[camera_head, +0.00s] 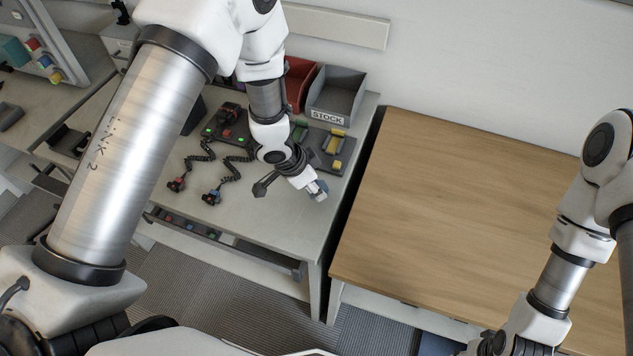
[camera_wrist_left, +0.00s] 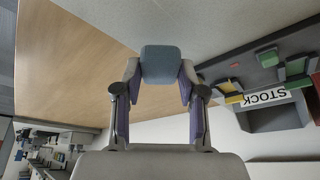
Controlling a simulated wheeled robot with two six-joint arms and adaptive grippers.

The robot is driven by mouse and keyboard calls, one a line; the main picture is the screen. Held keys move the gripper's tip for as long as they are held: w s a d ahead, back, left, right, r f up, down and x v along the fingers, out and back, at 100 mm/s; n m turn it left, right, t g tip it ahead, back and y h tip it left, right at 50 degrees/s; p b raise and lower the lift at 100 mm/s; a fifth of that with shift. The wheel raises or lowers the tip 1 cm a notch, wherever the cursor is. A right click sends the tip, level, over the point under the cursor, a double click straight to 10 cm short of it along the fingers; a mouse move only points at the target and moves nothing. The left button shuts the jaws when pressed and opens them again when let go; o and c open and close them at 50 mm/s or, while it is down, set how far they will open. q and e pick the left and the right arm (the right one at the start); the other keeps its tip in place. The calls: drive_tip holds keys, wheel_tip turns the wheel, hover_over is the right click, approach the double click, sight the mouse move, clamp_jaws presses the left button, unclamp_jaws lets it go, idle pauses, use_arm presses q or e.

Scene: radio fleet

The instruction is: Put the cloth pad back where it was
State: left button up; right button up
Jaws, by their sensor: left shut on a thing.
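My left gripper (camera_head: 312,187) is shut on the cloth pad, a small blue-grey block (camera_head: 318,189), above the right front part of the grey workbench (camera_head: 285,225). In the left wrist view the pad (camera_wrist_left: 162,65) sits between the purple-sided fingers of the gripper (camera_wrist_left: 161,85). I cannot tell how high above the bench it is. A dark tray (camera_head: 343,165) with yellow and green pieces lies behind the gripper, apart from the pad. My right arm is over the wooden table, and its fingers are not clear at the bottom edge.
A grey STOCK bin (camera_head: 336,95) and a red bin (camera_head: 298,84) stand at the back of the bench. Two coiled-cord handsets (camera_head: 176,184) lie left of the gripper. The wooden table (camera_head: 450,200) on the right is bare. A narrow gap separates the two tables.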

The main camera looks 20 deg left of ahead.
use_arm(q)
drive_tip(key=shift+a+x, duration=0.25)
drive_tip(key=shift+x, duration=0.7)
drive_tip(key=shift+a+x, duration=0.2)
drive_tip(key=shift+x, duration=0.75)
drive_tip(key=shift+f, duration=0.2)
drive_tip(key=o, duration=1.1)
drive_tip(key=v, duration=1.2)
drive_tip(key=shift+r+p, duration=0.15)
drive_tip(key=shift+p, duration=0.2)
